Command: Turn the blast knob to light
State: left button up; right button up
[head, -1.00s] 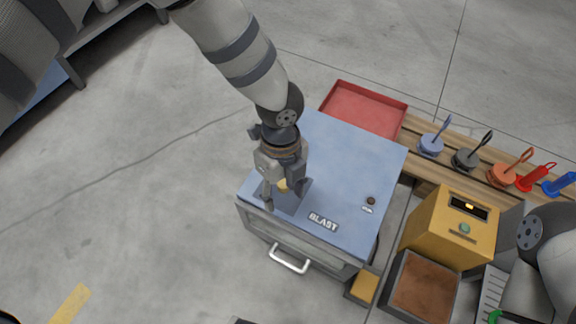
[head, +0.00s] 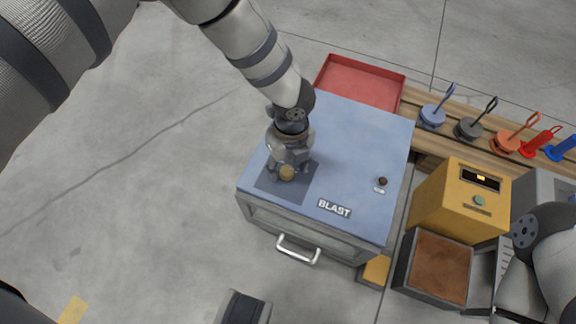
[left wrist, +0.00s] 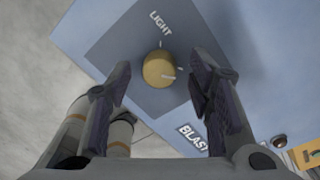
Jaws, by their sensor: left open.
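The blast knob (head: 287,173) is a round yellow knob on a dark square panel (head: 268,190) on top of the blue cabinet (head: 345,150). In the left wrist view the knob (left wrist: 159,69) has a white pointer mark towards its lower right, and the word LIGHT (left wrist: 161,23) is printed above it. My left gripper (head: 288,176) is over the knob and open. In the left wrist view its fingers (left wrist: 158,88) stand on either side, with the knob between and slightly beyond them. Whether they touch it is unclear. My right gripper does not show clearly.
A small dark knob (head: 383,181) sits at the cabinet's right. A white handle (head: 298,250) is on its front. A red tray (head: 360,82) lies behind. A yellow box (head: 462,205) and a brown-filled bin (head: 440,267) stand to the right.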

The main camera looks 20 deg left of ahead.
pick_arm(q)
jog(key=shift+f, duration=0.35)
jog(key=shift+c, duration=0.2)
grip_shut()
